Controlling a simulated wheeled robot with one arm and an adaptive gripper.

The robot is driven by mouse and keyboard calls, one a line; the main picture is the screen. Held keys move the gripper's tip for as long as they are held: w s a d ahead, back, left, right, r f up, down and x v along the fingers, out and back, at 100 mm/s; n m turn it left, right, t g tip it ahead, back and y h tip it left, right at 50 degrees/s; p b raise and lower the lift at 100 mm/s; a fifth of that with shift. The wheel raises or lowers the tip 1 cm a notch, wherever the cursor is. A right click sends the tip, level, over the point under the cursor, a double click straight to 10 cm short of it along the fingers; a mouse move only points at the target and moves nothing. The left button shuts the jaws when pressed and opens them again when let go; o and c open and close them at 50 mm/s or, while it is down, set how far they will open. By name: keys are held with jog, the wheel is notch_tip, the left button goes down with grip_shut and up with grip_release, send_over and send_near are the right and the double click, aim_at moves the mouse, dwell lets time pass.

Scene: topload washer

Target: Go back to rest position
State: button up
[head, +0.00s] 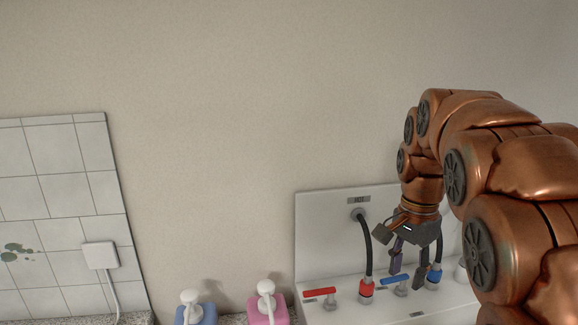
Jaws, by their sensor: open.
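My gripper (409,262) points down in front of the white wall panel, at the end of my copper-coloured arm. Its two dark fingers are apart, with nothing seen between them. Below it is a valve with a blue handle (396,281). The gripper looks above this handle; I cannot tell whether it touches anything. A red-ended hose (366,289) hangs to its left, and a blue-ended hose connector (434,277) shows close to its right finger. My arm hides part of the panel's right side.
A valve with a red handle (320,292) is at the left of the white panel (325,235). A blue pump bottle (193,309) and a pink pump bottle (268,304) stand at the bottom. A tiled wall section (55,190) carries a white plug (100,255). The upper wall area is clear.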

jog(key=s+a+f+n, duration=0.1)
jog(key=s+f+n, duration=0.2)
jog(key=s, duration=0.6)
jog(key=s+a+f+n+g, duration=0.1)
jog(key=s+f+n, duration=0.3)
jog(key=s, duration=0.5)
jog(key=s+a+f+n, duration=0.2)
jog(key=s+f+n, duration=0.2)
jog(key=s, duration=0.5)
jog(key=shift+a+f+p, duration=0.15)
jog(key=shift+f+p, duration=0.15)
jog(key=shift+f, duration=0.4)
